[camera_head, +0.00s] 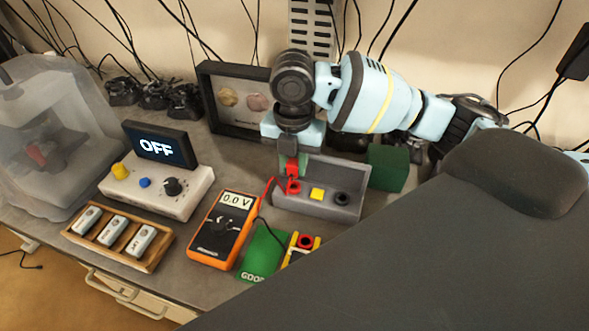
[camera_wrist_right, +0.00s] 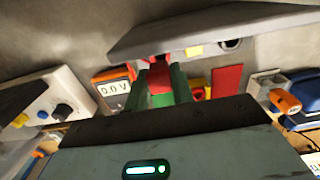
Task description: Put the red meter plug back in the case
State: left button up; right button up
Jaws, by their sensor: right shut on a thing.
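My right gripper (camera_head: 291,152) points down over the left end of the grey case (camera_head: 350,213). It is shut on the red meter plug (camera_head: 292,168), which also shows between the fingers in the right wrist view (camera_wrist_right: 161,82). The plug is upright just above the case's red socket (camera_head: 293,187); I cannot tell if they touch. The case also has a yellow square (camera_head: 317,194) and a black socket (camera_head: 341,198). A red lead runs toward the orange meter (camera_head: 222,228), which reads 0.0 V. My left gripper is not in view.
A control box (camera_head: 160,188) with an OFF display stands left, behind a wooden tray (camera_head: 150,263) of several modules. A green GOOD card (camera_head: 262,255) and a yellow-black part (camera_head: 303,245) lie in front of the case. A green block (camera_head: 388,168) stands behind it at right.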

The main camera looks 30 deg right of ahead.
aim_at(294, 176)
jog(key=shift+w, duration=0.15)
jog(key=shift+s+f, duration=0.1)
jog(key=shift+s, duration=0.15)
jog(key=shift+f, duration=0.95)
jog(key=shift+f, duration=1)
dwell(2.3)
jog(key=o, duration=1)
jog(key=shift+r, duration=0.1)
jog(key=shift+r, duration=3.85)
